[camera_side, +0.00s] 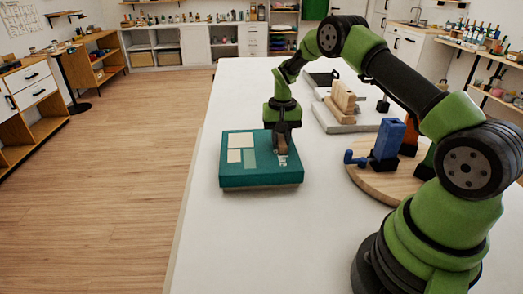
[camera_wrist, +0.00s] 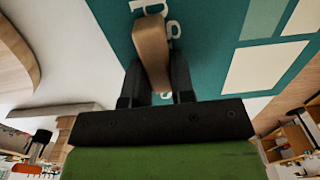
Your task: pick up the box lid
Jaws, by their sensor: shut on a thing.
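The box lid (camera_side: 236,172) is a flat teal slab with cream and pale green panels and white lettering on top. It lies low over the white table, and I cannot tell whether it touches the table. A brown wooden handle (camera_side: 281,144) stands up near its right side. My gripper (camera_side: 283,132) points down from above and is shut on this handle. In the wrist view, the two dark fingers (camera_wrist: 157,85) hold the handle (camera_wrist: 151,45) from both sides, with the teal lid (camera_wrist: 205,60) behind it. The fingers hide part of the lettering.
A round wooden board (camera_side: 378,184) with a blue clamp-like object (camera_side: 388,139) stands to the right. A pale slab (camera_side: 350,121) with wooden blocks (camera_side: 344,98) and a dark tray (camera_side: 321,78) lie behind it. The white table (camera_side: 225,105) is clear at the back left; its left edge is close to the lid.

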